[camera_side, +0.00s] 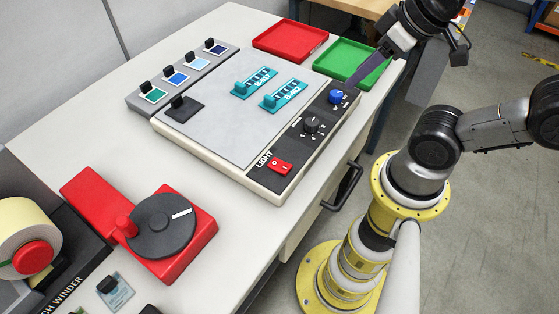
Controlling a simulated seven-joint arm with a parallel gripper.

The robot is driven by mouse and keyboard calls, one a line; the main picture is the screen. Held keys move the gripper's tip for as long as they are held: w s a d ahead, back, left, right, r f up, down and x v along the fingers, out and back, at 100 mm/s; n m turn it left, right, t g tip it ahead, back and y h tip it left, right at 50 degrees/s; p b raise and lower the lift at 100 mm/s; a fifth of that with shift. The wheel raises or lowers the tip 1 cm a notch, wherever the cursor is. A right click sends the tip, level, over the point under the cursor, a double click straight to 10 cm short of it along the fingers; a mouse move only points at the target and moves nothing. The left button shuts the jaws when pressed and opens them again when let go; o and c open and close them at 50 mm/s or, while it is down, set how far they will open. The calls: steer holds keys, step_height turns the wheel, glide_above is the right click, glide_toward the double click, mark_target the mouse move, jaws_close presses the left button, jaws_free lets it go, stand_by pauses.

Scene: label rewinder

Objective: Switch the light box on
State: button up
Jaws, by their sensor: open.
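The light box (205,155) lies on the table with a plain grey top panel that shows no clear glow. Its dark control strip runs along the right side. The red rocker switch (280,166), beside the word LIGHT, is at the near end of the strip. A black knob (312,126) is in the middle of the strip, and a blue knob (336,97) is at the far end. My gripper (352,83) is open and points down beside the blue knob, far from the red switch. I cannot tell whether its fingers touch the knob.
Two teal pieces (284,95) and a black-handled dark plate (184,107) lie on the panel. A rack of colour samples (182,77) stands to the left. Red (290,40) and green (342,57) trays are behind. A red crank unit (178,243) stands in front, with clear table between.

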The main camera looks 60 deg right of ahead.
steer(key=shift+s+f+n, duration=0.1)
steer(key=shift+s+n, duration=0.05)
steer(key=shift+n, duration=0.25)
steer(key=c, duration=0.5)
steer(key=shift+s+r+n, duration=0.15)
steer(key=shift+r+n, duration=0.1)
steer(key=shift+n, duration=0.35)
jaws_close()
steer(key=w+a+r+n+g, duration=0.5)
steer(key=a+n, duration=0.2)
steer(key=n, duration=0.4)
steer(key=w+a+f+n+g, duration=0.2)
steer(key=a+n, duration=0.3)
steer(key=a, duration=0.4)
steer(key=shift+w+a+f, duration=0.25)
steer(key=shift+a, duration=0.05)
